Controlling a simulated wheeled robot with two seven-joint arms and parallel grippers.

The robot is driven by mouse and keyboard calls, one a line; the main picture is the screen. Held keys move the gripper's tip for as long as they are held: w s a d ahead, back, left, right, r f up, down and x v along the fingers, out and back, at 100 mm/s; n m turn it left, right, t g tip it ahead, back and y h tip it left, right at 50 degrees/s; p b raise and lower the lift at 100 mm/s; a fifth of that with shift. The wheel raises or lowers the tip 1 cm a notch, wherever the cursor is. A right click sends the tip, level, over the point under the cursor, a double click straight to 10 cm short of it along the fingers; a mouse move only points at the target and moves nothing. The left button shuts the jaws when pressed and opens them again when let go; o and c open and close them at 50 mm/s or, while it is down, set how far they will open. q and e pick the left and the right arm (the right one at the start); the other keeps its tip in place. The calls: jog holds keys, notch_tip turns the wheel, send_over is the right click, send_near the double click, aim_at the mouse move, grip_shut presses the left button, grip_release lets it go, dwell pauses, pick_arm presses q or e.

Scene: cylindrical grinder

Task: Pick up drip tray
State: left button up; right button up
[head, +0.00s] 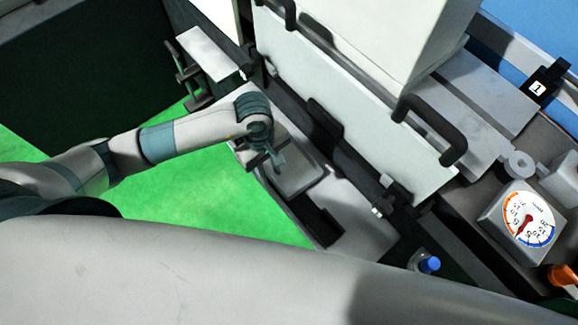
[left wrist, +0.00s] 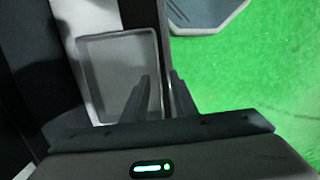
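The drip tray (left wrist: 114,68) is a shallow grey rectangular tray with a raised rim, seen ahead and left of centre in the left wrist view. In the head view the tray (head: 302,182) lies on the machine's front ledge, partly hidden by my gripper. My left gripper (left wrist: 159,76) is open with a narrow gap between its fingers. Its fingers line up with the tray's right rim in the wrist view; I cannot tell if they touch it. In the head view the left gripper (head: 268,163) is over the tray's left side. My right gripper is not in view.
The grinder's white cover (head: 350,95) with black handles stands behind the ledge. A dial gauge (head: 522,222) and a blue knob (head: 430,264) are at the right. A small light plate (head: 210,52) is at upper left. Open green floor (head: 195,185) lies left of the ledge.

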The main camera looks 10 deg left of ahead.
pick_arm(q)
jog(key=shift+d+f, duration=0.1)
jog(key=shift+f, duration=0.7)
jog(key=shift+c, duration=0.4)
grip_shut()
